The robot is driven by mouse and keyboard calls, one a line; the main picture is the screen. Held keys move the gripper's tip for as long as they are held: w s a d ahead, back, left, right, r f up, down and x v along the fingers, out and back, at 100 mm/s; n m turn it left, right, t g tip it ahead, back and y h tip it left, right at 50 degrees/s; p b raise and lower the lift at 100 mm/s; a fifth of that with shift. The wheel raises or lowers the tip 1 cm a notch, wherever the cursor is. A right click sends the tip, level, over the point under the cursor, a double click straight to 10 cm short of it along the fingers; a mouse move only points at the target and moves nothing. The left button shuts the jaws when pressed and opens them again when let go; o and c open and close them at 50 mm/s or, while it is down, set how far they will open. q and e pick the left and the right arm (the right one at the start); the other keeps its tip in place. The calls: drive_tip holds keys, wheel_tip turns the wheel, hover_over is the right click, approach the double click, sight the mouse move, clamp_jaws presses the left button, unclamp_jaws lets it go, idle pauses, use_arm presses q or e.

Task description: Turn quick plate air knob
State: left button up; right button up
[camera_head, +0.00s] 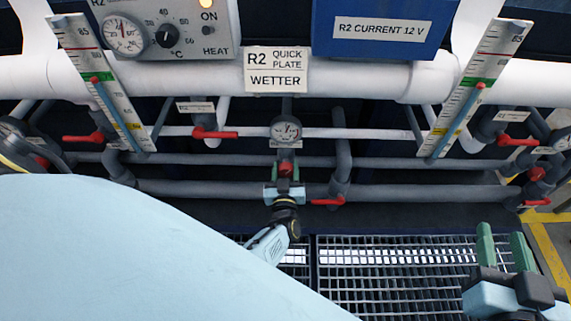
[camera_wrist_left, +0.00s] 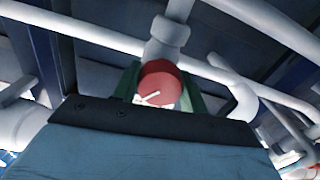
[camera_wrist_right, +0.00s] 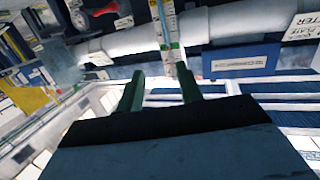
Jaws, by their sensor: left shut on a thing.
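The red air knob (camera_head: 286,170) sits on a vertical pipe below a round gauge (camera_head: 286,129), under the "R2 Quick Plate Wetter" sign (camera_head: 276,69). My left gripper (camera_head: 285,180) is shut on the knob, with its green fingers on either side. In the left wrist view the knob (camera_wrist_left: 160,83) shows its round red face with a slanted white pointer line, between the green fingers (camera_wrist_left: 163,90). My right gripper (camera_head: 504,250) is at the lower right of the head view, with its fingers apart. In the right wrist view its green fingers (camera_wrist_right: 161,92) are open with nothing between them.
Red-handled valves (camera_head: 213,133) and pipes surround the knob, with another red lever (camera_head: 327,201) close at its lower right. Two upright level scales (camera_head: 104,90) flank the area. A metal grating (camera_head: 400,270) lies below. My light blue arm covers the lower left.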

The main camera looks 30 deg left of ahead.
idle(0.3)
use_arm(q)
drive_tip(key=o, duration=1)
drive_tip(key=shift+c, duration=0.2)
drive_tip(key=shift+s+d, duration=0.1)
drive_tip(key=shift+s, duration=0.1)
drive_tip(key=p+v, duration=0.2)
drive_tip(key=v, duration=0.3)
drive_tip(key=shift+s+r, duration=0.1)
drive_tip(key=p, duration=0.2)
approach(285, 173)
drive_tip(key=shift+v, duration=1.15)
use_arm(e)
drive_tip(key=s+d+f+g+h, duration=0.3)
drive_tip(key=s+f+g, duration=0.5)
drive_tip(key=f, duration=0.3)
drive_tip(key=shift+s+d+m+g, duration=0.25)
drive_tip(key=shift+d+g, duration=0.35)
drive_tip(key=shift+d, duration=0.3)
